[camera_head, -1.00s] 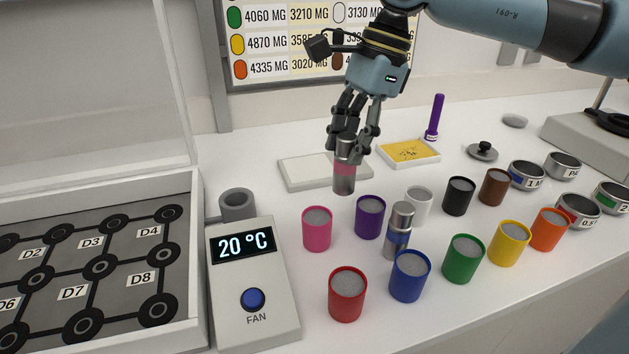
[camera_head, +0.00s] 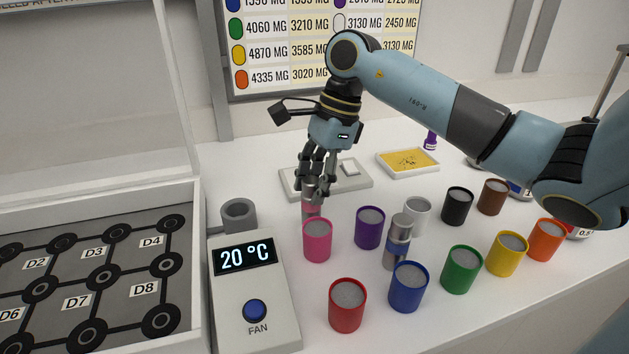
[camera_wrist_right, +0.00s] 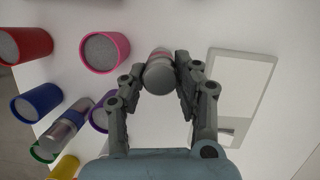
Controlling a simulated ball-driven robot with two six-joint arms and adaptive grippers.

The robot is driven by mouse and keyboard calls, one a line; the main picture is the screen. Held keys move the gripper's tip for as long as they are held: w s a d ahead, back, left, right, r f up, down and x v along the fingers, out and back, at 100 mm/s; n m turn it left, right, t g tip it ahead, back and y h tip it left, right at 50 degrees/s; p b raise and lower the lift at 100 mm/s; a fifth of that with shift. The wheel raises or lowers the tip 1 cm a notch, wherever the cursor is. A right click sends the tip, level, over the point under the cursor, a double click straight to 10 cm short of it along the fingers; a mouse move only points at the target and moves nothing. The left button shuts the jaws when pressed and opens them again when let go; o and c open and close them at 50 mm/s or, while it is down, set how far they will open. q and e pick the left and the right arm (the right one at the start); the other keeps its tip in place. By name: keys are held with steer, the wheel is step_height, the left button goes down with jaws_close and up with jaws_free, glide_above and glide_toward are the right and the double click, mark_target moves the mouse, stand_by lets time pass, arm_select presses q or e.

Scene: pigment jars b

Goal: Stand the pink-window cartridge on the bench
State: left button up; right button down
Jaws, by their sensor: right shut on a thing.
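The pink-window cartridge (camera_head: 312,207) is a silver cylinder with a pink band. My right gripper (camera_head: 315,185) is shut on its upper part and holds it upright, behind the pink jar (camera_head: 317,240). The jar hides the cartridge's lower end in the head view, so I cannot tell whether it touches the bench (camera_head: 260,180). In the right wrist view the cartridge (camera_wrist_right: 160,72) sits between the fingertips of my right gripper (camera_wrist_right: 168,75). My left gripper is not in view.
A blue-window cartridge (camera_head: 398,243) stands among several coloured jars to the right. The fan unit (camera_head: 254,290) and a grey ring holder (camera_head: 238,215) are to the left. A pale flat plate (camera_head: 350,180) lies behind the gripper, with a yellow tray (camera_head: 407,160) beyond.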

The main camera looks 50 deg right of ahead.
steer(key=shift+f, duration=0.1)
steer(key=c, duration=1)
jaws_free()
steer(key=shift+o, duration=0.2)
steer(key=shift+r, duration=0.2)
steer(key=b+v, duration=0.2)
steer(key=v, duration=1)
steer(key=shift+s+f, duration=0.1)
steer(key=shift+f, duration=0.05)
